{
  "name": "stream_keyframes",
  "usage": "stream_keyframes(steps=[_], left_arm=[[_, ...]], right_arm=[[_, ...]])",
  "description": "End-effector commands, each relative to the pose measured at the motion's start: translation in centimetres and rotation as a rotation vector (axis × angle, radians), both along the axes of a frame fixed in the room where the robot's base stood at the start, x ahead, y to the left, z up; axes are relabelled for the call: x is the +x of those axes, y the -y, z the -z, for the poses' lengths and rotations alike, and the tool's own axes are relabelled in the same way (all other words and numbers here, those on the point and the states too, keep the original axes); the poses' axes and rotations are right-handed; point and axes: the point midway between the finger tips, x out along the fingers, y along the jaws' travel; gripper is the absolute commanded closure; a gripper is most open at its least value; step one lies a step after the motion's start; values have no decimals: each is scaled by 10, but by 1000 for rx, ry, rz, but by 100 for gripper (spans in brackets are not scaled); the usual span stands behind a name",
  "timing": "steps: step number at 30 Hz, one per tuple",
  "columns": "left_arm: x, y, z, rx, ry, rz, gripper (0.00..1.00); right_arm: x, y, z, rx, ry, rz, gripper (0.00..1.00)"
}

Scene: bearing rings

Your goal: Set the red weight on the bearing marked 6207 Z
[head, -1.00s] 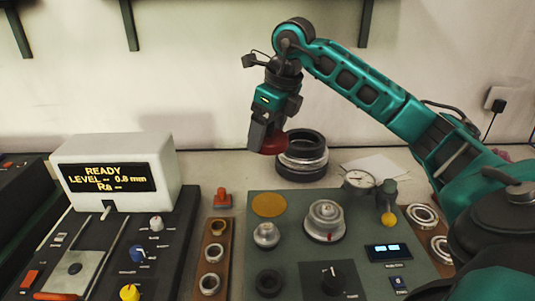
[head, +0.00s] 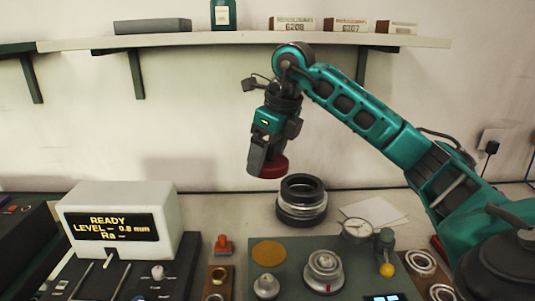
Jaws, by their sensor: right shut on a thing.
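My right gripper (head: 262,157) is shut on the red weight (head: 271,166), a short dark-red disc. It holds the weight in the air, above and to the left of a stack of dark and silvery rings (head: 302,208) on the bench. Silvery bearing rings lie on a brown board at the right (head: 421,262), and a ring shows on another brown board (head: 217,278) near the middle. I cannot read 6207 Z on any ring. My left gripper is not in view.
A grey-green gauge panel (head: 375,268) carries a dial gauge (head: 357,228), a silvery stepped spindle (head: 323,272) and a yellow disc (head: 269,253). A white READY display (head: 120,205) stands left. A wall shelf (head: 220,40) holds small boxes, one marked 6208 (head: 292,24). White paper (head: 372,212) lies behind the gauge.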

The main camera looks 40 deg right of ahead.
Motion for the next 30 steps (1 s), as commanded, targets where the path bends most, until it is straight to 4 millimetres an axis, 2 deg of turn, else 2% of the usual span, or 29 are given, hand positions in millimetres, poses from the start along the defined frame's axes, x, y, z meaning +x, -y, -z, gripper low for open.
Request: stream_keyframes(steps=[1, 5, 16, 26, 30], left_arm=[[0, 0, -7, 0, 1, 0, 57], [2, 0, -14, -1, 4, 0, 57], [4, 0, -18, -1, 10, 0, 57], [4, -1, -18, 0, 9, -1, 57], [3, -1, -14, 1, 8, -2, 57]], right_arm=[[0, 0, -8, 1, 5, 1, 75], [0, 0, -15, 1, 5, 1, 75], [0, 0, -32, 1, 4, 1, 75], [0, 0, -33, 1, 4, 0, 75], [-2, -1, -27, 0, 3, -11, 75]])
